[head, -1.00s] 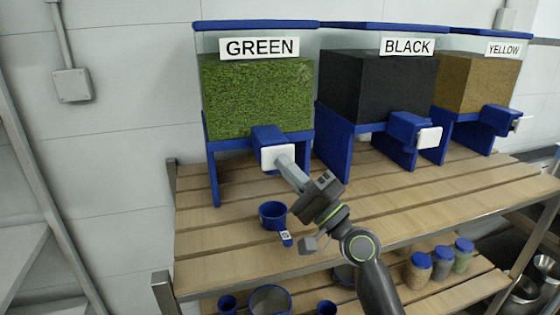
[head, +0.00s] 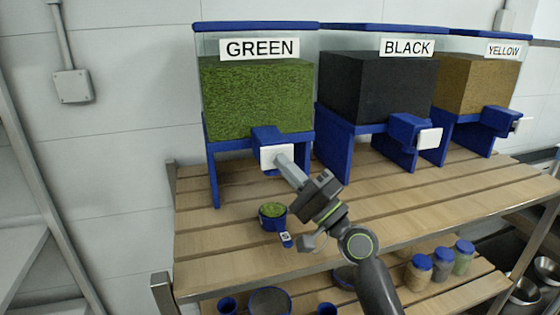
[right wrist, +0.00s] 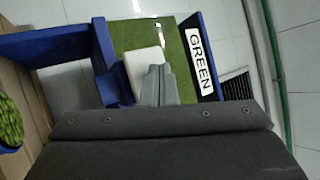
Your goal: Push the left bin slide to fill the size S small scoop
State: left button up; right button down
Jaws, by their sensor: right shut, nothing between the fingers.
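The left bin (head: 257,95), labelled GREEN, stands at the left on a blue stand and holds green material. Its slide has a white front plate (head: 277,157) set in a blue chute. My right gripper (head: 284,165) is shut and empty, with its tips against the white plate; in the right wrist view the plate (right wrist: 145,69) is just ahead of the closed fingers (right wrist: 157,84). The small blue scoop (head: 273,222) stands on the table below the chute, with green material up near its rim. Its tagged handle points toward me. My left gripper is not in view.
The BLACK bin (head: 377,87) and YELLOW bin (head: 477,82) stand to the right with their own slides. A lower shelf holds several jars (head: 418,270) and blue cups (head: 228,304). The slatted table (head: 400,200) is clear at the front right.

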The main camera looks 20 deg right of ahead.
jog(key=shift+s, duration=0.1)
jog(key=shift+s+p, duration=0.45)
jog(key=shift+s, duration=0.75)
jog(key=s+p, duration=0.1)
jog(key=s, duration=0.4)
jog(key=shift+d, duration=0.1)
jog(key=shift+f, duration=0.2)
